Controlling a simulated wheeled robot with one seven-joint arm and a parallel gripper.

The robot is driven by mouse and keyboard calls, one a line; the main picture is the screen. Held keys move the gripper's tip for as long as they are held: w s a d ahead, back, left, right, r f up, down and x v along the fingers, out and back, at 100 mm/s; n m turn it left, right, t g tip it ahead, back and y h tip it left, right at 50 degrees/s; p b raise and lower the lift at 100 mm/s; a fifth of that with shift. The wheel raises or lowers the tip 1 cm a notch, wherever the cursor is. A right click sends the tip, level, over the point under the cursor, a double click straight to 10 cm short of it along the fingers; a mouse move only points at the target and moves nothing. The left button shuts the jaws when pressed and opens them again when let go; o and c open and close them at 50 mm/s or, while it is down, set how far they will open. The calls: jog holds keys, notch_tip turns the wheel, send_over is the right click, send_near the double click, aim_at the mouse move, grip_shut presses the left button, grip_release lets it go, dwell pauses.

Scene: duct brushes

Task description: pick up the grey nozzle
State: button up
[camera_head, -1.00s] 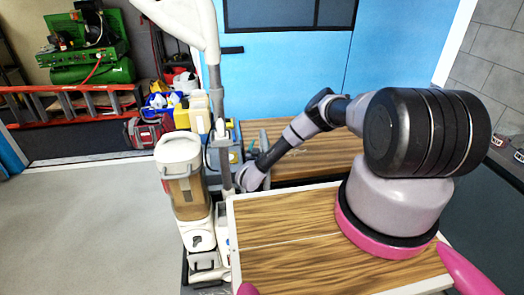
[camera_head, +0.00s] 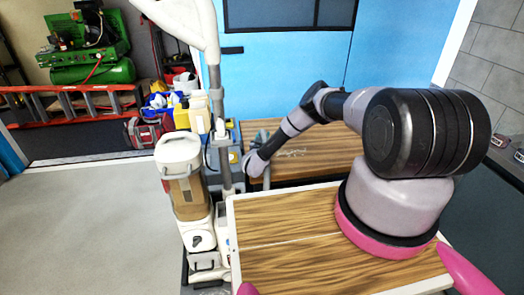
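My gripper (camera_head: 265,180) is at the far end of my arm, low at the left end of the wooden bench, beside the grey upright tube of the white machine. Only a small part of it shows; its fingers are too small and hidden to tell open from shut. A small grey-green object (camera_head: 262,138) shows on the bench just behind my wrist, partly covered by the arm. I cannot tell whether it is the grey nozzle. No other grey nozzle can be made out.
The wooden bench (camera_head: 335,150) stands against a blue wall. A white upright machine with a clear canister (camera_head: 186,190) stands close on the left of my gripper. Yellow and white containers (camera_head: 190,113) crowd behind it. Open floor (camera_head: 90,220) lies further left.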

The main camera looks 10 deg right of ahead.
grip_shut()
dwell(1.1)
